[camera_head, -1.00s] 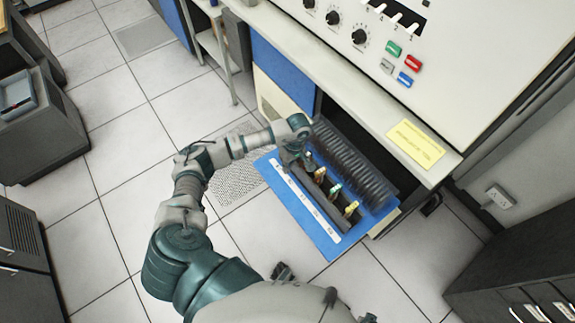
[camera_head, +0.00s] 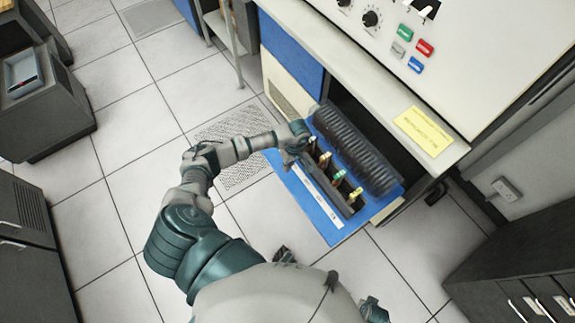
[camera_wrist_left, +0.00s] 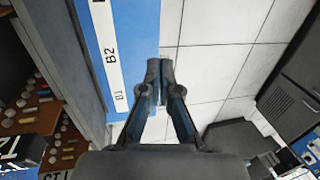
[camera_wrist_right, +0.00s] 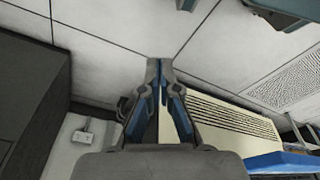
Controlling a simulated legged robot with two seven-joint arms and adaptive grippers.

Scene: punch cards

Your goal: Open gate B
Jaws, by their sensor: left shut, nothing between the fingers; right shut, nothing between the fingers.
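A pulled-out blue tray (camera_head: 331,233) holds a dark ribbed roll (camera_head: 357,150) and a row of small coloured tabs, among them a green one (camera_head: 338,176) and a yellow one (camera_head: 355,195). I cannot tell which part is gate B. A white label strip on the tray shows B1 and B2 in the left wrist view (camera_wrist_left: 110,57). My left gripper (camera_head: 288,158) is over the tray's far left end, beside the tabs. Its fingers (camera_wrist_left: 158,68) are together and empty, beside the strip. My right gripper (camera_wrist_right: 160,68) is shut and empty, with floor behind it.
A console with coloured buttons (camera_head: 425,47) and a yellow note (camera_head: 423,131) on its ledge overhangs the tray. A dark cabinet (camera_head: 525,255) stands at the right and a grey unit (camera_head: 40,110) at the left. The tiled floor in front is open.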

